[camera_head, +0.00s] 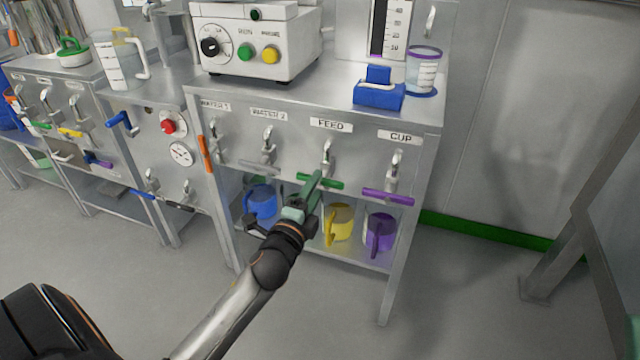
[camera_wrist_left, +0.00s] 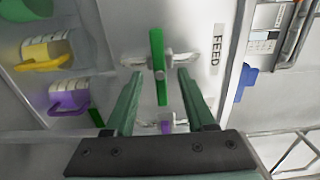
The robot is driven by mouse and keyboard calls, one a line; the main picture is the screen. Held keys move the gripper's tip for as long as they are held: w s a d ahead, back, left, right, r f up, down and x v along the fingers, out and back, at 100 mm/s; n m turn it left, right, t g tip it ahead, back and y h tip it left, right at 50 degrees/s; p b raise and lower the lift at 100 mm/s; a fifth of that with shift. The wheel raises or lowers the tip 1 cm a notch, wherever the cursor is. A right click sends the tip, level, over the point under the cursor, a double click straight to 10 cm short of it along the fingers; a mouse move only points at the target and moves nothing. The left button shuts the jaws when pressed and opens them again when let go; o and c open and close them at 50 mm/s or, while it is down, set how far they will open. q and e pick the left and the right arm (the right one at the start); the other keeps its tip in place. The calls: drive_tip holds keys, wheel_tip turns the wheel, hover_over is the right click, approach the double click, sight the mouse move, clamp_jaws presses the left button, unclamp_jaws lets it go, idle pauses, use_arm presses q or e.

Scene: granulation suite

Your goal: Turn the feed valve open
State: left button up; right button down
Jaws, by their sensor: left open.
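The feed valve's green lever handle (camera_head: 322,181) lies crosswise under the FEED label (camera_head: 331,125) on the metal bench front. Its silver tap body (camera_head: 327,155) is above it. In the left wrist view the green handle (camera_wrist_left: 157,66) shows between and beyond the fingers, with the FEED label (camera_wrist_left: 216,48) to its right. My left gripper (camera_head: 314,186) is open, its green fingers pointing at the handle. In the left wrist view the gripper (camera_wrist_left: 160,82) straddles the handle's line of sight; contact cannot be told. My right gripper is not in view.
The purple cup valve handle (camera_head: 388,197) is close on the right, and the white-handled water valve (camera_head: 261,167) is on the left. Blue (camera_head: 262,201), yellow (camera_head: 339,224) and purple (camera_head: 380,233) jugs stand on the shelf below. Open floor lies in front.

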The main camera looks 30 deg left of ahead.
use_arm(q)
drive_tip(key=shift+b+x, duration=0.3)
drive_tip(key=shift+x, duration=1.4)
drive_tip(key=shift+c, duration=0.2)
clamp_jaws()
